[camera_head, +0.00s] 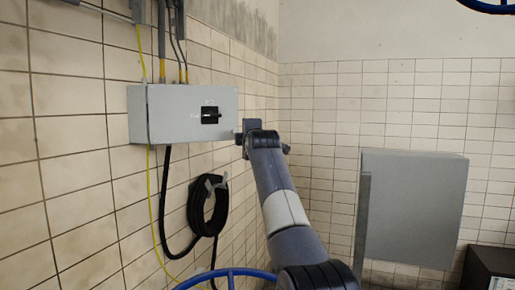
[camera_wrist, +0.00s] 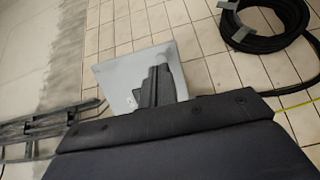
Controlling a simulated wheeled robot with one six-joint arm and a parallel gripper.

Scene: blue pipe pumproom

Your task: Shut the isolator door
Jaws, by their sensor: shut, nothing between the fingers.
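The isolator (camera_head: 178,122) is a pale grey box on the tiled left wall, with a black rotary switch (camera_head: 210,115) on the face toward me. That face is the door, and I cannot tell whether it is fully flush with the box. My gripper (camera_head: 243,132) is shut and empty, just beside the door's right edge; I cannot tell whether it touches. In the wrist view a light grey panel (camera_wrist: 118,80), seemingly the isolator, lies behind my dark fingers (camera_wrist: 158,72), which hide part of it.
A coiled black hose (camera_head: 208,207) hangs on the wall below the isolator; it also shows in the wrist view (camera_wrist: 262,45). Cables and conduits (camera_head: 162,40) enter from above. A blue handwheel (camera_head: 230,273) stands low in front. A grey cabinet (camera_head: 415,205) is at right.

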